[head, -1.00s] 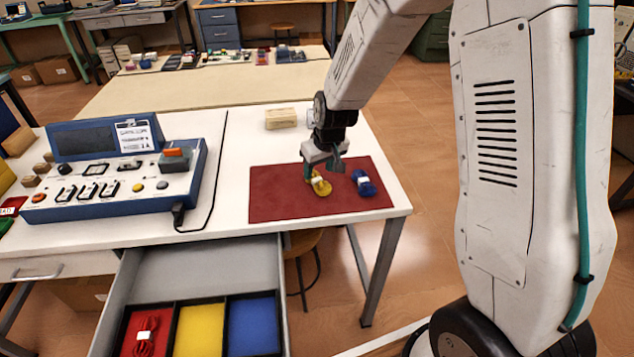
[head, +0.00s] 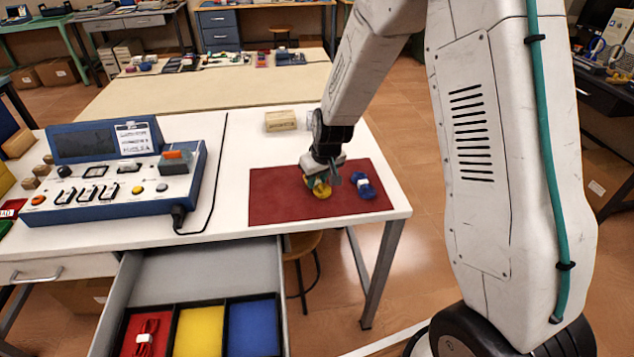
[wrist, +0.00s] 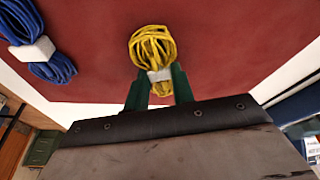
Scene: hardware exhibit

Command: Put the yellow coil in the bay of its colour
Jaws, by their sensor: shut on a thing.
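The yellow coil (head: 319,188) is on the red mat (head: 275,205) on the white table. My gripper (head: 321,178) is down at it and partly hides it. In the wrist view, my gripper's green fingers (wrist: 157,84) are shut on the white band of the yellow coil (wrist: 152,44). The open drawer below the table has three bays: red, yellow and blue. The yellow bay (head: 199,331) is the middle one and is empty.
A blue coil (head: 363,186) lies on the mat just right of the yellow one. A red coil (head: 144,336) lies in the red bay. The blue bay (head: 253,328) is empty.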

